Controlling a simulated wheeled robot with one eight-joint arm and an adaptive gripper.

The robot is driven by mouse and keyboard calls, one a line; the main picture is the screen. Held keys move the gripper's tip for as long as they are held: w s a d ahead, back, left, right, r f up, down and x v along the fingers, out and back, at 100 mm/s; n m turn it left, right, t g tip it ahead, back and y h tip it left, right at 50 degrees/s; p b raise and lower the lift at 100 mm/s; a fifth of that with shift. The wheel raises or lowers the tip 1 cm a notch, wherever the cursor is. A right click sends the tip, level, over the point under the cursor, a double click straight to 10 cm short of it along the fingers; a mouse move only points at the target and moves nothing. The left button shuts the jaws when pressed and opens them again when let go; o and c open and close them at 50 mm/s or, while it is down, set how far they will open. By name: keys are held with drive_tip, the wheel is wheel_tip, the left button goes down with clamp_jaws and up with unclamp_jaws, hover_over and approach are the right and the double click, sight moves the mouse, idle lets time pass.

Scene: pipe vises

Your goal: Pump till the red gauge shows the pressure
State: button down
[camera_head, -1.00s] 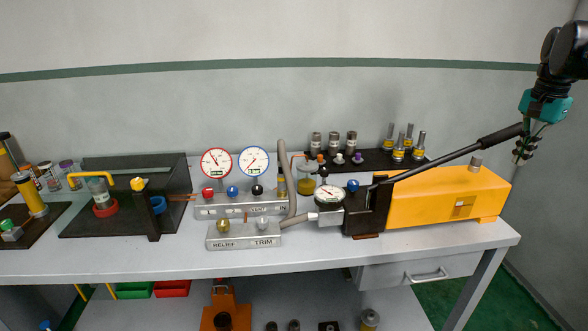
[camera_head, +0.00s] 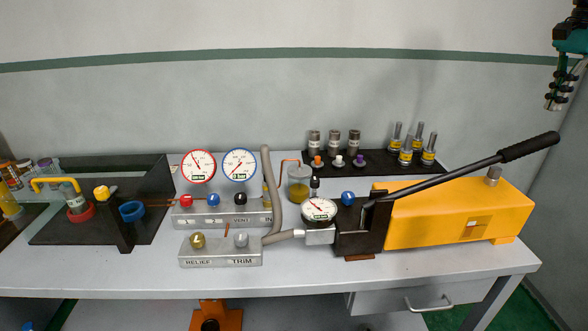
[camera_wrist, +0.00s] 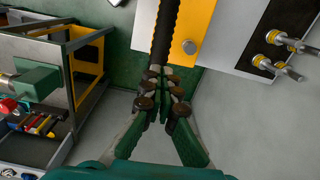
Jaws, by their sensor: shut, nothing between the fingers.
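The red-rimmed gauge (camera_head: 198,166) stands on the left of the grey valve block; its needle points to the upper left, too small to read. The yellow hand pump (camera_head: 440,215) sits at the bench's right. Its long black lever (camera_head: 470,165) slopes up to the right, ending in a ribbed grip (camera_head: 528,147). A white-faced gauge (camera_head: 319,210) is fitted at the pump's left end. My gripper (camera_head: 556,100) is above the grip's end, apart from it, shut and empty. In the wrist view its fingers (camera_wrist: 162,88) are together, with the ribbed grip (camera_wrist: 165,35) ahead of them.
A blue-rimmed gauge (camera_head: 240,165) stands beside the red one. Coloured knobs top the valve blocks (camera_head: 222,252), with a grey hose (camera_head: 271,190) alongside. Metal fittings stand on a black rack (camera_head: 380,163) behind the pump. Free air lies right of the bench.

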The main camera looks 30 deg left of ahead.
sight(545, 136)
drive_tip(key=shift+f, duration=2.9)
drive_tip(key=shift+w+d+f, duration=0.15)
drive_tip(key=shift+d+f, duration=0.05)
drive_tip(key=shift+f, duration=0.7)
drive_tip(key=shift+w+d+f, duration=0.1)
drive_tip(key=shift+d+f, duration=0.1)
drive_tip(key=shift+f, duration=0.7)
drive_tip(key=shift+w+d+f, duration=0.15)
drive_tip(key=shift+d+f, duration=0.05)
drive_tip(key=shift+f, duration=0.85)
drive_tip(key=shift+w+d+f, duration=0.1)
drive_tip(key=shift+d+f, duration=0.05)
drive_tip(key=shift+f, duration=0.55)
drive_tip(key=shift+w+d+f, duration=0.1)
drive_tip(key=shift+w+f, duration=0.05)
drive_tip(key=shift+f, duration=0.6)
drive_tip(key=shift+w+d+f, duration=0.1)
drive_tip(key=shift+d+f, duration=0.05)
drive_tip(key=shift+f, duration=0.65)
drive_tip(key=shift+w+d+f, duration=0.1)
drive_tip(key=shift+f, duration=1.05)
drive_tip(key=shift+d+f, duration=0.1)
drive_tip(key=shift+f, duration=1)
